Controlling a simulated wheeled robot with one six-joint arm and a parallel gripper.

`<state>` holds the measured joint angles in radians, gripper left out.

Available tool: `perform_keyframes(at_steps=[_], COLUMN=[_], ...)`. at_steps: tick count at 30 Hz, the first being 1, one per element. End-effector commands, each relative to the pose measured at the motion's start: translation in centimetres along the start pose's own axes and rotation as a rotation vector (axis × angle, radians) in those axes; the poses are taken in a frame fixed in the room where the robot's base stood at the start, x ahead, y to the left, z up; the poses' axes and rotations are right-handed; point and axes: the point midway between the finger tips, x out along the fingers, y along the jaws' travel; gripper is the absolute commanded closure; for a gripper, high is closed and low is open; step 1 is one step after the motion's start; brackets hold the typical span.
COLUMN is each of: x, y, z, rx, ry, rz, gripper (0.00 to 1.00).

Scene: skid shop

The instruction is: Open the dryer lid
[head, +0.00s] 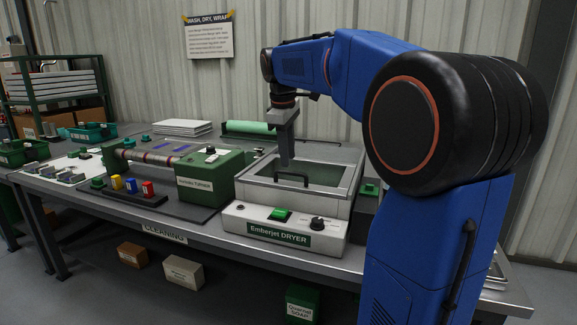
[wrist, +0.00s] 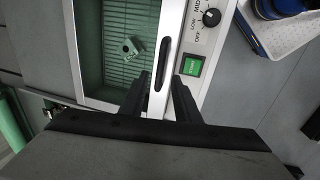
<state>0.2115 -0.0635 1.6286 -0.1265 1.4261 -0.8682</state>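The Emberjet dryer (head: 283,232) stands on the bench with its lid (head: 338,194) lying flat and closed. The lid has a clear pane in a light frame and a dark bar handle (head: 292,177) near its front edge. My gripper (head: 285,160) points down over the handle. In the wrist view my gripper (wrist: 161,76) is open, with one dark finger on each side of the handle (wrist: 164,62). I cannot tell how far the fingertips are above the lid. Through the pane a small metal part (wrist: 130,47) shows on the green rack inside.
The dryer's front panel has a green button (head: 280,214) and a dark knob (head: 317,223). A green turner machine (head: 203,178) stands close to the left. A green roll (head: 249,128) lies behind. In the wrist view a white tray (wrist: 284,30) with blue things is at the upper right.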

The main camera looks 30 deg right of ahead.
Motion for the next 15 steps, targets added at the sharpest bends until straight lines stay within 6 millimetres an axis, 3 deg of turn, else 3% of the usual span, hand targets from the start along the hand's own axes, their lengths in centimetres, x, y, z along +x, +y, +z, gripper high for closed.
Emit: perform_keyframes(at_steps=[6,15], x=[3.0,4.2], y=[0.0,0.0], z=[0.0,0.0], rx=[0.001,0.001], ry=[-0.001,0.000], rz=[-0.001,0.000], gripper=[0.71,0.71])
